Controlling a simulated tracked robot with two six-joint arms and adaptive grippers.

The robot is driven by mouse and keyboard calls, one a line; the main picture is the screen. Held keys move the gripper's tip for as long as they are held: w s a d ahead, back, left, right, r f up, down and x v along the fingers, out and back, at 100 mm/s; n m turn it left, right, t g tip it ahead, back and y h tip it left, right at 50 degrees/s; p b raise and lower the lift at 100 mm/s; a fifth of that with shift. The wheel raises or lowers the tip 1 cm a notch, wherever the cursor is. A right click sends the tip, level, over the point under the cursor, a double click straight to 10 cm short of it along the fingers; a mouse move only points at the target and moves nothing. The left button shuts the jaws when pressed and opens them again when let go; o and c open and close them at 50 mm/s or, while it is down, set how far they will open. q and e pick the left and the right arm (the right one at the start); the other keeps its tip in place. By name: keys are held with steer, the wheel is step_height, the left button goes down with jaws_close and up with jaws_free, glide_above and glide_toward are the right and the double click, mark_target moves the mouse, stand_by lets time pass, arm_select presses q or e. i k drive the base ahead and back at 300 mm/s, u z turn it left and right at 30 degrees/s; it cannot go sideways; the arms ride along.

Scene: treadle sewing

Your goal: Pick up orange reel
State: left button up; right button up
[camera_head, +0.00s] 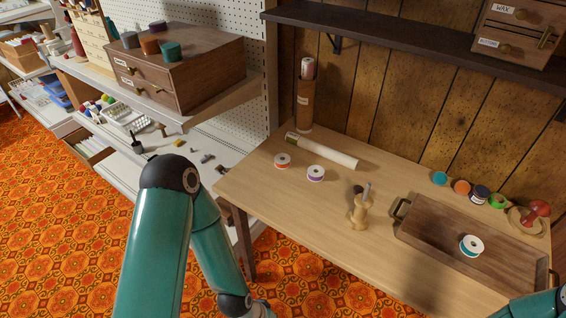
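A solid orange spool-like piece (461,187) sits in the row at the back right of the table. My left arm reaches down at the lower left, and its gripper is out of the picture. Only a bit of my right arm shows at the bottom right corner, and its gripper is also out of view.
A wooden tray (420,236) with handles holds a teal-banded reel (471,246). A wooden stand (360,210) is at mid-table, and a white roll (322,150) lies behind the reels. A drawer cabinet (200,70) stands at left. The table's front middle is clear.

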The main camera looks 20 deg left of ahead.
mark_target(282, 160)
steer(key=k, duration=1.15)
steer(key=u, duration=0.25)
steer(key=i, duration=1.15)
steer(key=u, duration=0.8)
steer(key=i, duration=0.4)
steer(key=u, duration=0.1)
steer(key=k, duration=0.8)
steer(key=u, duration=0.2)
steer(key=i, duration=0.8)
steer(key=z, duration=0.1)
